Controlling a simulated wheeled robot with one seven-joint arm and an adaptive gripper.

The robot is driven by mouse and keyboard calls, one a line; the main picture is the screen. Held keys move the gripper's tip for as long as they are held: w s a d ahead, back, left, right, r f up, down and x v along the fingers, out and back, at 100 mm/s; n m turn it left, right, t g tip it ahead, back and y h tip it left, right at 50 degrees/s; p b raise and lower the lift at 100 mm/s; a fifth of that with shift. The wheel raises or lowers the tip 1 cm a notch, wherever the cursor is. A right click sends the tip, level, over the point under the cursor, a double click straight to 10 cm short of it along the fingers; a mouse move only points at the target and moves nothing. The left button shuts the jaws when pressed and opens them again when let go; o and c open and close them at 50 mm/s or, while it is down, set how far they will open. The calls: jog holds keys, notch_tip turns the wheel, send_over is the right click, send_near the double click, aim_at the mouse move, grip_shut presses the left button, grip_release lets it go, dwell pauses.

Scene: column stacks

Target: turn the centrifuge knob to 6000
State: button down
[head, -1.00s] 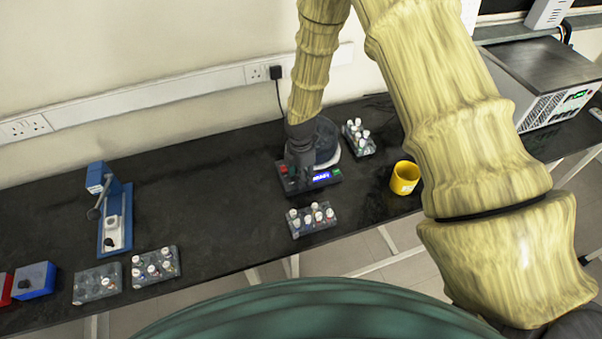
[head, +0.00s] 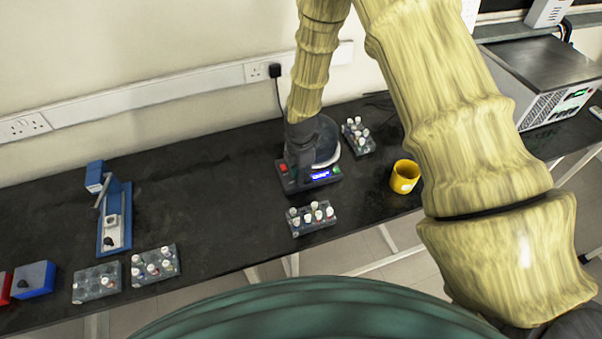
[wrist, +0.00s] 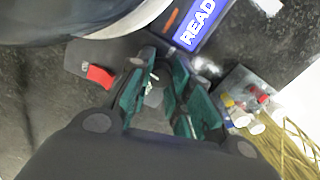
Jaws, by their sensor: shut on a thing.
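The centrifuge (head: 331,145) stands at the back of the black bench, partly hidden by my arm. Its front panel has a red button (head: 283,168), a green button (head: 336,171) and a lit blue display (head: 321,175). In the wrist view the display (wrist: 196,25) reads "READ", cut off by the frame edge. My gripper (head: 303,180) is at the front panel between the two buttons. In the wrist view its teal fingers (wrist: 165,98) are closed around the knob's place, and the knob itself is mostly hidden between them. The red button (wrist: 100,76) lies left of the fingers.
A vial rack (head: 312,217) stands just in front of the centrifuge, another (head: 358,138) at its right. A yellow mug (head: 404,177) is to the right. A blue device (head: 113,215) and more racks (head: 155,266) are at the left. The bench between is clear.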

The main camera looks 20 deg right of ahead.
jog(key=m+b, duration=0.2)
jog(key=m, duration=0.2)
jog(key=shift+f+m, duration=0.1)
jog(key=shift+m, duration=0.2)
jog(key=m+b, duration=0.1)
jog(key=m, duration=0.3)
jog(key=m+b, duration=0.1)
jog(key=m, duration=0.4)
jog(key=shift+w+b, duration=0.1)
jog(key=shift+b, duration=0.2)
jog(key=shift+m+b, duration=0.3)
jog(key=shift+m, duration=1.6)
jog(key=c, duration=1.3)
grip_release()
jog(key=shift+r, duration=0.2)
notch_tip(320, 180, up, 12)
jog(key=shift+f, duration=0.1)
